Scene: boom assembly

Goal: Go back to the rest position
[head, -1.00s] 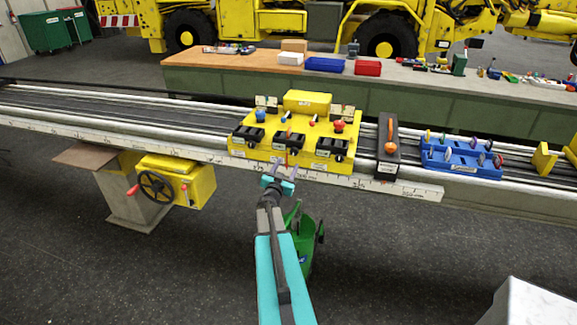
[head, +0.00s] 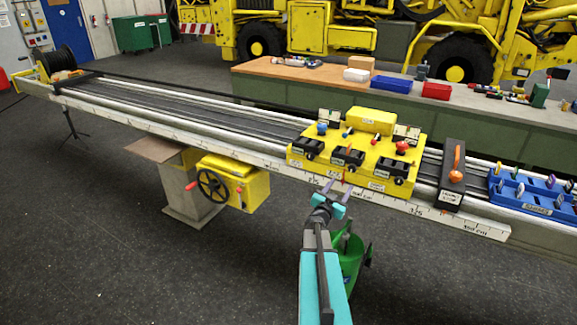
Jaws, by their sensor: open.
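My gripper (head: 333,190) is open with nothing between its fingers. It is at the end of my teal arm, in front of the near edge of the long boom rail (head: 240,160). The yellow control block (head: 400,172) sits on the rail just beyond it, with several black parts and coloured knobs on top. I cannot tell whether the fingertips touch the rail's ruler edge.
A black block with an orange lever (head: 453,175) and a blue rack (head: 530,190) are to the right on the rail. A handwheel box (head: 233,183) hangs below. A green bin (head: 350,255) stands behind my arm. A workbench (head: 300,75) is behind. Floor at left is clear.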

